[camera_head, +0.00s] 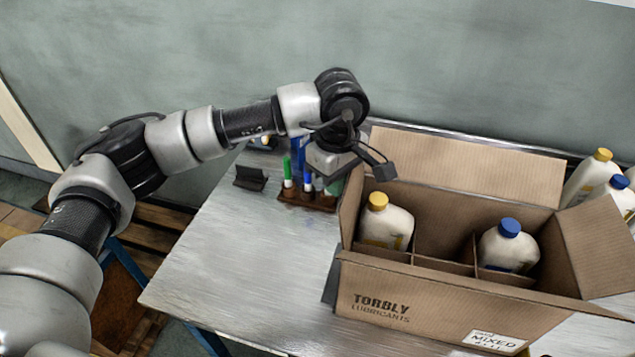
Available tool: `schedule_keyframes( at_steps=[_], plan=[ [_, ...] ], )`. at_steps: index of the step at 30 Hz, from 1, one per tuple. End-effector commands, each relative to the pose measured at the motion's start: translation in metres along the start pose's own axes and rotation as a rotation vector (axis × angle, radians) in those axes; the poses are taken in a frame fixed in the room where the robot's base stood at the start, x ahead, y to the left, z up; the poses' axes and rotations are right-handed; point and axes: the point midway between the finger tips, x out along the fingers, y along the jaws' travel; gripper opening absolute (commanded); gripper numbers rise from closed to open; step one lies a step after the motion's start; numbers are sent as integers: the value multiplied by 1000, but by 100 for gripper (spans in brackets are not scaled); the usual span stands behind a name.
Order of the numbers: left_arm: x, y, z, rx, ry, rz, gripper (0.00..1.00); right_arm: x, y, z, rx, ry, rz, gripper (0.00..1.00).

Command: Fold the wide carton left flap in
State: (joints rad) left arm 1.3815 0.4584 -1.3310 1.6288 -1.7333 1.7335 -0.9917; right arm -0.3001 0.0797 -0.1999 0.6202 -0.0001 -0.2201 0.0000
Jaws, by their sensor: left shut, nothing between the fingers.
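The wide carton (430,295) stands open on the table, marked "TORBLY LUBRICANTS". Its left flap (350,207) shows as a narrow, steep strip at the left end, partly behind my gripper. Inside, a yellow-capped bottle (387,226) stands at the left and a blue-capped bottle (509,247) further right, with dividers between. My left gripper (383,172) is shut and empty, at the carton's back left corner by the top of the left flap. I cannot tell whether it touches the flap. My right gripper is out of view.
The back flap (470,165) stands up, and the right flap (602,247) spreads outward. A rack (307,197) with coloured tubes and a dark holder (250,178) sit left of the carton. More bottles (590,178) stand at the right. The table's (240,270) left front is clear.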

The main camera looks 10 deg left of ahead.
Motion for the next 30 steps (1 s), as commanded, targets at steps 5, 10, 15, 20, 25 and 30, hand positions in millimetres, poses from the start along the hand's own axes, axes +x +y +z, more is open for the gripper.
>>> schedule_keyframes(
  at_steps=[5, 10, 15, 20, 25, 30],
  plan=[
    [1, 13, 23, 3, 1, 0, 0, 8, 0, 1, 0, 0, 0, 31],
    [1, 25, 44, 3, 0, 1, 0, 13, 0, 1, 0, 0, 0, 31],
    [1, 37, 65, 3, 0, 1, 0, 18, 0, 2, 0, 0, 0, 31],
    [1, 48, 84, 3, 0, 1, 0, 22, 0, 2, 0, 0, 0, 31],
    [0, 54, 94, 1, 0, 0, 0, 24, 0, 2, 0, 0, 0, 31],
    [0, 55, 95, -1, 0, 0, 0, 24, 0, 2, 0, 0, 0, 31]
  ],
)
